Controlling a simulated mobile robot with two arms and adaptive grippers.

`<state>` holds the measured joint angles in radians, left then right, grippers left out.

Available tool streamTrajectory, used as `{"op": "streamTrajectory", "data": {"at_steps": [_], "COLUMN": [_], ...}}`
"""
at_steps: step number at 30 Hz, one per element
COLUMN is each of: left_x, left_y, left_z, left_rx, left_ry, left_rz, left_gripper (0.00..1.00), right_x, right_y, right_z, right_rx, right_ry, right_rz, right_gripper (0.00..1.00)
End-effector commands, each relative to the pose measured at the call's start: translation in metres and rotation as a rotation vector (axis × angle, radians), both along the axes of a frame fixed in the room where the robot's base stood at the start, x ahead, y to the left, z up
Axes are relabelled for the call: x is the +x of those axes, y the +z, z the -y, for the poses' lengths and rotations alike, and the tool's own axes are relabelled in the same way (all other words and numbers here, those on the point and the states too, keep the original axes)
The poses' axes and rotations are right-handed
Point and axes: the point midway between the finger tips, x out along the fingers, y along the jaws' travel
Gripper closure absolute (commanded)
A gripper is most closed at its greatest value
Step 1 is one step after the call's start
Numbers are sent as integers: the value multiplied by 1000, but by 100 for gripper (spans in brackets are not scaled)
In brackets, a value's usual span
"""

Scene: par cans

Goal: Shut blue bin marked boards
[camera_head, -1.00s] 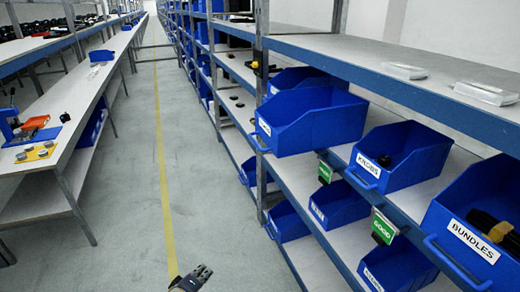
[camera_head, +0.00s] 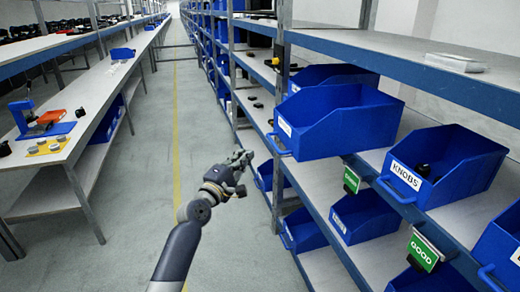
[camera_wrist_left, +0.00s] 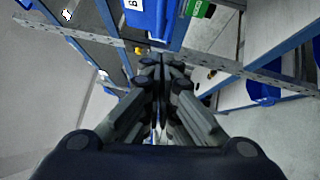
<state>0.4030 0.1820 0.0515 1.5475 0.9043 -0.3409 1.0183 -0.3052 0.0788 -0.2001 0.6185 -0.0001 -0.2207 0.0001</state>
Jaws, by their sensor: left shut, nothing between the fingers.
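A large blue bin (camera_head: 345,125) stands on the middle shelf and juts out past its front edge toward the aisle. Its small white label is too oblique to read in the head view. In the wrist view a blue bin (camera_wrist_left: 150,22) shows at the top, with a cut-off label that seems to start with B; it is likely the same bin. My left gripper (camera_head: 241,158) is shut and empty in the aisle, left of and lower than the bin's front, apart from it. Its closed fingers (camera_wrist_left: 160,64) point toward the rack in the wrist view. My right gripper is not in view.
A blue bin marked KNOBS (camera_head: 448,165) sits to the right on the same shelf. Green GOOD tags (camera_head: 424,252) hang from the shelf edge. Lower bins (camera_head: 365,215) stand below. A rack post (camera_head: 279,110) stands left of the large bin. The aisle floor is clear.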

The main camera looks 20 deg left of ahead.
Motion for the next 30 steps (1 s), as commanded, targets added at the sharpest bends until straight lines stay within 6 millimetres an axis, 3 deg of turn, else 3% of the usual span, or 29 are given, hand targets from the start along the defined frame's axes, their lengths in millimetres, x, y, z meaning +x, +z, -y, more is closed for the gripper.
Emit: {"op": "streamTrajectory", "data": {"at_steps": [4,10,30], "left_x": [25,41,48], "left_y": [4,10,10], "left_z": [4,28,40], "left_rx": [2,0,1], "left_ry": [0,0,-1], "left_rz": [1,0,0], "left_gripper": [100,100,100], "right_x": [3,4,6], "right_y": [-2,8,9], "right_z": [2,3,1], "right_rx": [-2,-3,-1], "right_ry": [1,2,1], "right_rz": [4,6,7], "right_gripper": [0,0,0]}}
